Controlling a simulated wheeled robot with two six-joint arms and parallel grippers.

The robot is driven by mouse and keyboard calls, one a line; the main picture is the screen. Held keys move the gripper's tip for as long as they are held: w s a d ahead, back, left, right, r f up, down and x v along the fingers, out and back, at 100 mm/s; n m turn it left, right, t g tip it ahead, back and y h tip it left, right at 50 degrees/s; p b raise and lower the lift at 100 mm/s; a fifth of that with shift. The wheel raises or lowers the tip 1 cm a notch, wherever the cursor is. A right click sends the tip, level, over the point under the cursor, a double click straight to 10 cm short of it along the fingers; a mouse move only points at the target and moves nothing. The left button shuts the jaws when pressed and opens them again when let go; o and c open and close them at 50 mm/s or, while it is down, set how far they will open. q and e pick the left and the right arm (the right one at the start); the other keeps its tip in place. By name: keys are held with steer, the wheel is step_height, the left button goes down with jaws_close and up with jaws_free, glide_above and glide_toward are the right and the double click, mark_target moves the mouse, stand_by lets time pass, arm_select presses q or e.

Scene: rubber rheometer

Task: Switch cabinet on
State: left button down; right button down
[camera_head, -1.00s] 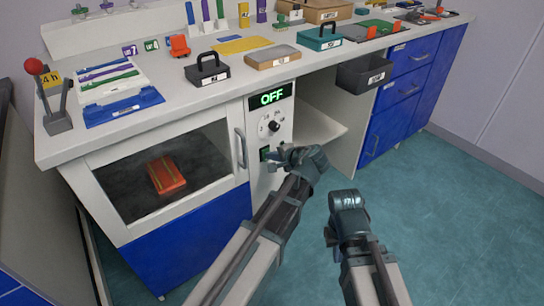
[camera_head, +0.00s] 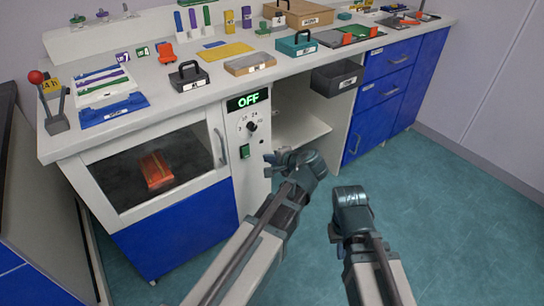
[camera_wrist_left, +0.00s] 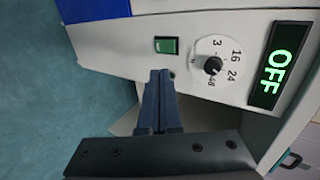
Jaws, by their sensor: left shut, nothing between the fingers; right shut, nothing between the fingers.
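The cabinet (camera_head: 131,211) has a control panel with a display (camera_head: 248,100) that reads OFF in green. Below it are a black dial (camera_head: 252,127) and a green switch (camera_head: 245,151). In the left wrist view the display (camera_wrist_left: 279,64), the dial (camera_wrist_left: 212,65) and the green switch (camera_wrist_left: 166,45) all show. My left gripper (camera_wrist_left: 160,75) is shut and empty, its fingertips just beside the switch in that view; contact cannot be told. In the head view my left gripper (camera_head: 270,163) is right of the switch. My right gripper (camera_head: 333,232) is lower right, over the floor, shut and empty.
The cabinet's glass door has a handle (camera_head: 220,147) left of the panel. An orange block (camera_head: 156,170) lies behind the glass. An open shelf space (camera_head: 300,128) is right of the panel. The worktop holds trays and boxes. The floor on the right is clear.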

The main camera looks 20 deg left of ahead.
arm_select(q)
steer(key=shift+s+d+r, duration=0.1)
steer(key=shift+s+d, duration=0.05)
steer(key=shift+t+y, duration=0.4)
steer(key=shift+y, duration=0.1)
steer(key=f+b, duration=0.1)
steer(key=b, duration=0.1)
steer(key=d+f+b, duration=0.1)
steer(key=f+b, duration=0.1)
steer(key=s+f+b, duration=0.1)
steer(key=b, duration=0.2)
steer(key=shift+d+f, duration=0.15)
steer(key=shift+f, duration=0.05)
